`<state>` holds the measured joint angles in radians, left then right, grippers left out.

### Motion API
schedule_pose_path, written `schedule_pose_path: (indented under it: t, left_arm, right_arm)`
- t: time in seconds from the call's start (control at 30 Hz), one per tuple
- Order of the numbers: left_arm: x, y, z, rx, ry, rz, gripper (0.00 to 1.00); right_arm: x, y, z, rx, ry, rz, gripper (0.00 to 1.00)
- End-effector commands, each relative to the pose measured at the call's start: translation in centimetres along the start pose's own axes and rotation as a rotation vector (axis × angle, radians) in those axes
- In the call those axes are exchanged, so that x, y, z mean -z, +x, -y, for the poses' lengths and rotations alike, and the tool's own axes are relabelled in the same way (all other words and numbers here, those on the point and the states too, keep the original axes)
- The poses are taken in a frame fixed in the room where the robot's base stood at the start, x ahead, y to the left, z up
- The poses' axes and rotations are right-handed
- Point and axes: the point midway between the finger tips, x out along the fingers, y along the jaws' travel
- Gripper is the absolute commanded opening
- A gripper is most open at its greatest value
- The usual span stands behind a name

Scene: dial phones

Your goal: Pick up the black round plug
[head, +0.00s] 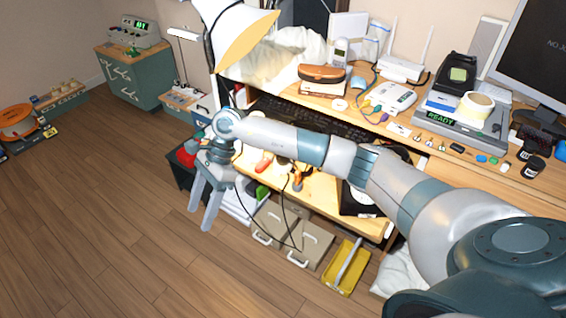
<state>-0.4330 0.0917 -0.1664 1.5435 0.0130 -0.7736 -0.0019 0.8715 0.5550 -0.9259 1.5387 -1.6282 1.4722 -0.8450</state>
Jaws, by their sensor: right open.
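My right gripper (200,220) hangs fingers-down off the left end of the desk, its two pale fingers apart and nothing seen between them. Its arm crosses the desk from the right. Several small dark round pieces sit at the desk's right end; one black round piece (536,167) stands near the front edge, far to the right of the gripper. I cannot tell whether it is the black round plug. A black cable hangs in front of the lower shelf to the right of the gripper; no plug on it is clear. My left gripper is out of view.
The desk (500,176) holds a keyboard (318,118), a device marked READY (468,125), a router (400,68) and a monitor (540,50). Drawers and a yellow tray (346,270) lie below. The wooden floor (110,190) at left is clear.

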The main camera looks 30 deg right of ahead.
Motion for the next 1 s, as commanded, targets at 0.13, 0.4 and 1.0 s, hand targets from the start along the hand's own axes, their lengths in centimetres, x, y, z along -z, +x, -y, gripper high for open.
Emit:
schedule_pose_path:
  t: [0.13, 0.4, 1.0]
  left_arm:
    - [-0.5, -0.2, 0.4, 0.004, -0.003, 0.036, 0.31]
    - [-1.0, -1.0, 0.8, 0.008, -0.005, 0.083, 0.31]
    - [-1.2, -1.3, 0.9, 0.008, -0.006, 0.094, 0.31]
  right_arm:
    - [6.3, -7.9, 2.2, 0.074, -0.178, -0.4, 0.58]
    - [12.3, -21.1, 3.0, 0.122, -0.257, -0.889, 0.58]
    - [13.4, -24.2, 2.8, 0.127, -0.252, -0.99, 0.58]
